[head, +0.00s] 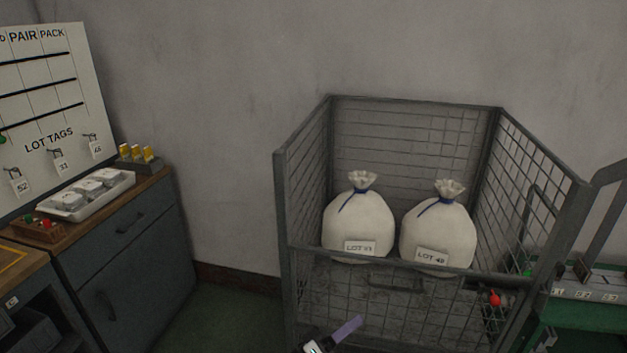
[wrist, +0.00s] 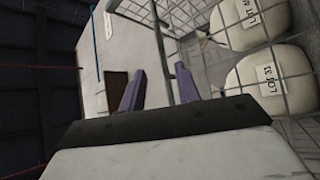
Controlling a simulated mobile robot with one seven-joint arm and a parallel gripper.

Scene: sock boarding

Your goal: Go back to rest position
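My gripper (head: 345,329) shows at the bottom middle of the head view, in front of the wire cage, with one purple finger visible. In the wrist view my gripper (wrist: 160,72) has its two purple fingers well apart, with nothing held between them. Two tied white sacks stand side by side in the cage: the left sack (head: 357,222) and the right sack (head: 437,232), both with lot labels and blue ties. Both also show in the wrist view, one sack (wrist: 236,27) above the other sack (wrist: 248,72). My gripper is apart from both sacks.
The grey wire cage (head: 283,200) stands close around my gripper's far side. A grey cabinet (head: 125,250) with a white tray (head: 62,212) and a lot-tag board (head: 50,100) stand at the left. Green floor (head: 225,320) is clear between.

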